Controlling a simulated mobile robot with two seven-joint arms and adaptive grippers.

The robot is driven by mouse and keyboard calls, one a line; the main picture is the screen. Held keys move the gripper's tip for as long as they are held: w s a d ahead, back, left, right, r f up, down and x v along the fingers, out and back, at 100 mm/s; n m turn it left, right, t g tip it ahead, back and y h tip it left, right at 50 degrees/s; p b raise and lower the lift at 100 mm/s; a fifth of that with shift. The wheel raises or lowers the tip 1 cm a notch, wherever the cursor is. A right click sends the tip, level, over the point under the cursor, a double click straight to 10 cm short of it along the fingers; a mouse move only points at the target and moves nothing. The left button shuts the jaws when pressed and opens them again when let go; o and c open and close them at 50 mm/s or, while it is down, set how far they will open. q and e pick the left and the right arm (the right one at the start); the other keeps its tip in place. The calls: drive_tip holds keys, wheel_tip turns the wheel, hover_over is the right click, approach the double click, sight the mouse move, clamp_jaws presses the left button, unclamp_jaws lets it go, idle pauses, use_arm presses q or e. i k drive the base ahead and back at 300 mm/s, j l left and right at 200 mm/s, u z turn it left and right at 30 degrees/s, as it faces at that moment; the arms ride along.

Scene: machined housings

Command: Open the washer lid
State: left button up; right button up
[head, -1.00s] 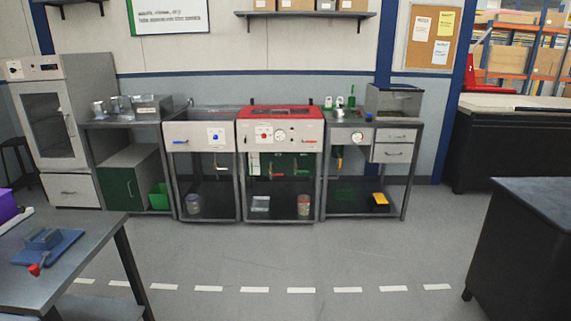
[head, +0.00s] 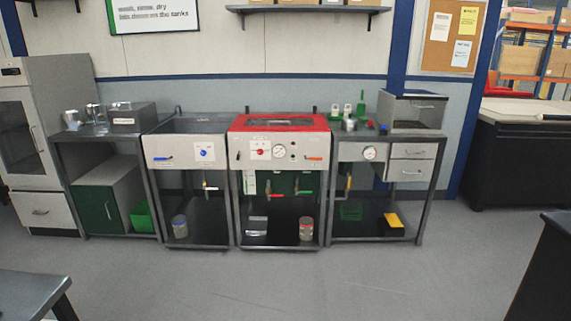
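A washer (head: 279,145) with a white front and a red lid (head: 279,122) stands in the middle of the row along the back wall. The lid looks shut, lying flat on top, with a dark window in it. The front carries a red knob, a round gauge and small levers. The washer is across open floor from me. Neither of my grippers shows in the head view.
A sink unit (head: 186,152) stands left of the washer, and a bench with drawers (head: 410,160) stands right of it. A table corner (head: 35,293) is at lower left and a dark counter (head: 546,270) at lower right. The grey floor (head: 270,285) between is clear.

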sight(321, 126)
drive_tip(key=i+l+u, duration=0.2)
drive_tip(key=i, duration=1.1)
drive_tip(key=j, duration=0.1)
